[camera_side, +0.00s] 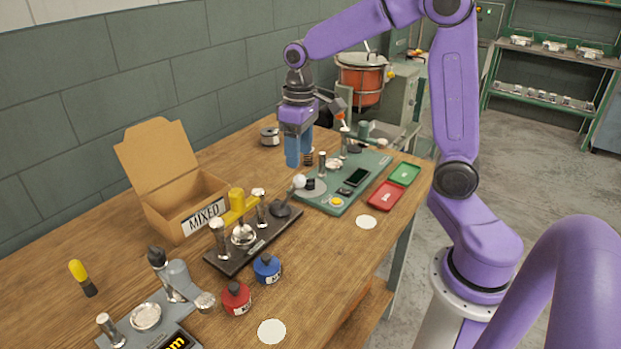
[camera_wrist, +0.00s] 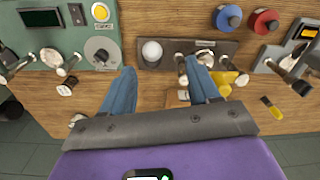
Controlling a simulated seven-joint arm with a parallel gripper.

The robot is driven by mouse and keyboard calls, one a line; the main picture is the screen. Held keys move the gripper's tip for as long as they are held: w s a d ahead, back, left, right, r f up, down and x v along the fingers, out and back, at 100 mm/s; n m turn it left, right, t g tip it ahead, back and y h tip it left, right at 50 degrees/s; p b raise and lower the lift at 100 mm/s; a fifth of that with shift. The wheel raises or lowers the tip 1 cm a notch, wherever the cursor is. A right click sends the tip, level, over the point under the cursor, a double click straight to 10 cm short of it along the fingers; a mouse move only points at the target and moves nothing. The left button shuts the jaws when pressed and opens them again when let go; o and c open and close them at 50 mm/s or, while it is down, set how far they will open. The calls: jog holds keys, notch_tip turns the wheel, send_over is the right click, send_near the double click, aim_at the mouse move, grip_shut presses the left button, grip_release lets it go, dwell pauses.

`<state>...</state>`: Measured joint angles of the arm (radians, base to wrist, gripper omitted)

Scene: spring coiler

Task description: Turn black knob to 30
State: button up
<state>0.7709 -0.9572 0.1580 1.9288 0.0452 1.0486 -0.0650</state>
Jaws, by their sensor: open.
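The black knob (camera_side: 310,184) stands on a round grey dial plate (camera_side: 303,194) at the near left end of the green coiler base (camera_side: 323,207). In the wrist view the knob (camera_wrist: 101,54) sits on the dial left of my fingers. The dial marks are too small to read. My gripper (camera_side: 299,162) has blue fingers pointing down, above the table and behind the knob in the side view. In the wrist view the gripper (camera_wrist: 161,68) has its fingers spread apart with nothing between them, to the right of the knob.
The base carries a dark screen (camera_side: 355,177), a yellow button (camera_side: 337,202) and metal posts.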

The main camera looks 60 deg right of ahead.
jog(key=w+d+m, duration=0.2)
jog(key=w+d, duration=0.2)
jog(key=d, duration=0.2)
jog(key=m, duration=0.3)
send_near(311, 179)
notch_tip(311, 179, down, 10)
jog(key=shift+w+a+r, duration=0.1)
jog(key=c, duration=1)
